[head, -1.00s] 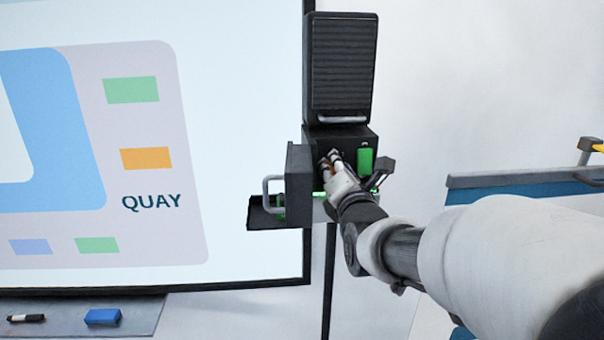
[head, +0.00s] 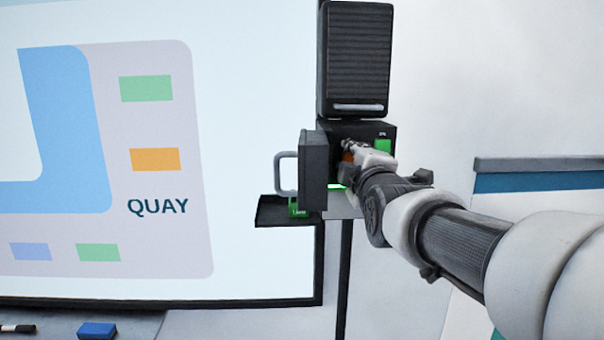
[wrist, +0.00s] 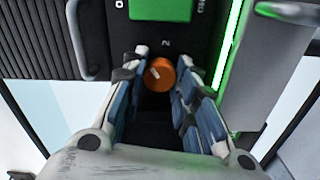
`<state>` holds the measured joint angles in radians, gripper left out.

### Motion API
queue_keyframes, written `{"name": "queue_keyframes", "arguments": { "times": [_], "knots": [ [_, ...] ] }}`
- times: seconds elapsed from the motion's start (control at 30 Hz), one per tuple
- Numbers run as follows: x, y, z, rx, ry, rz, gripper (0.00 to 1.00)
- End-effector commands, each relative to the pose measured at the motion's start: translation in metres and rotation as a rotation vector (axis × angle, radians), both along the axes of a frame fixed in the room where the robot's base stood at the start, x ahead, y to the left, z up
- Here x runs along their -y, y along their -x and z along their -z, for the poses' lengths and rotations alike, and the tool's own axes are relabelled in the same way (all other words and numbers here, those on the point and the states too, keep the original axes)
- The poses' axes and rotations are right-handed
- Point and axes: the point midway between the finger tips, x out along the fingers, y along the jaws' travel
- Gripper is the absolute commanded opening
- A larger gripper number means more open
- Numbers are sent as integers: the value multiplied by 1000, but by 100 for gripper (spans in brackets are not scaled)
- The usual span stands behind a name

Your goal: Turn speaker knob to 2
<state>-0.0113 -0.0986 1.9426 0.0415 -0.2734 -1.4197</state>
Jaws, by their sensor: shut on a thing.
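The speaker (head: 355,58) is a tall black box with a ribbed front, mounted above a black control unit (head: 383,128). The orange knob (head: 347,157) on that unit is mostly covered by my gripper (head: 352,150) in the head view. In the wrist view the knob (wrist: 163,76) sits between my two fingers (wrist: 158,77), which are closed around its sides. A pale pointer mark shows on the knob's left part. The digit 2 (wrist: 166,43) is printed just above the knob, slightly right of its centre.
A green block (wrist: 160,9) lies beyond the 2 in the wrist view. A lit green strip (wrist: 228,45) runs beside it. A black panel with a grey handle (head: 286,174) stands out left of my gripper.

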Motion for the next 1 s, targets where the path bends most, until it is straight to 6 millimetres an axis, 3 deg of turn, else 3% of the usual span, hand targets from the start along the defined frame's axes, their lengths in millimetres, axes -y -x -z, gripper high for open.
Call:
{"name": "queue_keyframes", "arguments": {
  "times": [0.6,1.0],
  "knots": [
    [0,0,1,2,-552,-1,3],
    [0,0,0,2,-739,-1,3]
  ]
}}
